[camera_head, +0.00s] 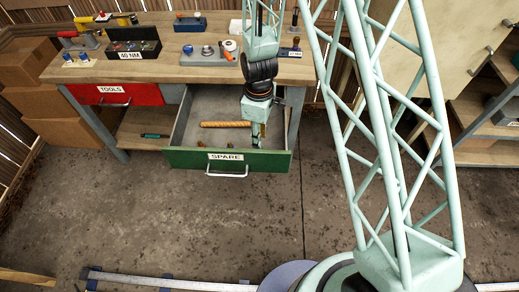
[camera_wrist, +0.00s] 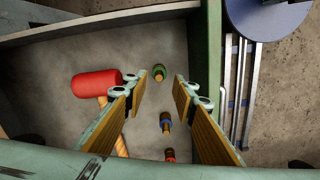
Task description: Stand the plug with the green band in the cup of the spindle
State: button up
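The plug with the green band (camera_wrist: 159,73) lies on the floor of the pulled-out drawer marked SPARE (camera_head: 190,158). My gripper (camera_head: 257,138) is down in the right part of this drawer. In the wrist view my gripper (camera_wrist: 159,88) is open, with nothing between its pads. The green-banded plug shows just beyond the fingertips, in the gap between them; its distance below them is hard to tell. A blue-banded plug (camera_wrist: 166,122) and a red-banded plug (camera_wrist: 170,155) lie in a row with it. I cannot make out the spindle's cup for certain.
A mallet with a red head (camera_wrist: 96,83) and wooden handle (camera_head: 225,124) lies in the drawer beside the plugs. The drawer walls are close around my gripper. The bench (camera_head: 180,73) above holds a grey plate (camera_head: 200,59) with small metal parts, and a black 40 NM box (camera_head: 124,55).

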jog(key=shift+f+b, duration=0.3)
jog(key=shift+f, duration=2.15)
grip_shut()
